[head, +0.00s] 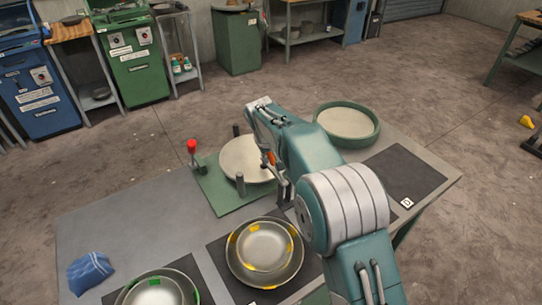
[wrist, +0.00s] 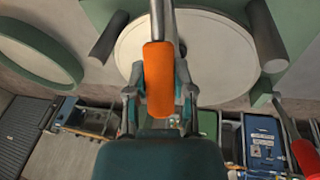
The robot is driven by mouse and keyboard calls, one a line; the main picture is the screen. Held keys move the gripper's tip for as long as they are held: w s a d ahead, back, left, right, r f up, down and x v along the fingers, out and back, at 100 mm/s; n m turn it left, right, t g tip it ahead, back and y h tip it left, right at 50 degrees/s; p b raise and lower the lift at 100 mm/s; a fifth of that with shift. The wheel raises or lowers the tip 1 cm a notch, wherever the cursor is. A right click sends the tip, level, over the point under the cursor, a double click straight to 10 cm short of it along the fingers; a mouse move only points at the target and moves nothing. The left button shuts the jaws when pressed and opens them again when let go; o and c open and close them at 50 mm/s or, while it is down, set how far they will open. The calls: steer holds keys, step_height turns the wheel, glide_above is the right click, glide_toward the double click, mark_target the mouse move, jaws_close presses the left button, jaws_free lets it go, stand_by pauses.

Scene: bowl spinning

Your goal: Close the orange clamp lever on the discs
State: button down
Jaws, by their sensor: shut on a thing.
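The orange clamp lever (wrist: 158,80) is upright in the middle of the wrist view, between the two fingers of my gripper (wrist: 160,98), which is shut on it. In the head view a small bit of the orange lever (head: 270,158) shows beside my gripper (head: 277,175); the rest is hidden by my arm. The pale round disc (head: 242,160) lies on a green base plate (head: 209,193) under the lever's side. The disc (wrist: 215,45) fills the top of the wrist view. Whether several discs are stacked cannot be told.
Dark posts (head: 240,184) stand around the disc. A red-knobbed lever (head: 191,147) stands at the plate's left corner. A green round tray (head: 374,137) is behind right. Bowls (head: 238,280) with yellow marks and bowls with green marks are in front. A blue cloth (head: 90,272) lies left.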

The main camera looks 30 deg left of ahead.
steer(key=c, duration=0.6)
jaws_free()
steer(key=shift+w+f, duration=0.1)
steer(key=shift+f, duration=0.1)
steer(key=shift+c, duration=0.2)
steer(key=shift+o, duration=0.9)
steer(key=shift+a, duration=0.2)
steer(key=shift+r, duration=0.35)
steer(key=v, duration=1.1)
steer(key=shift+r, duration=0.1)
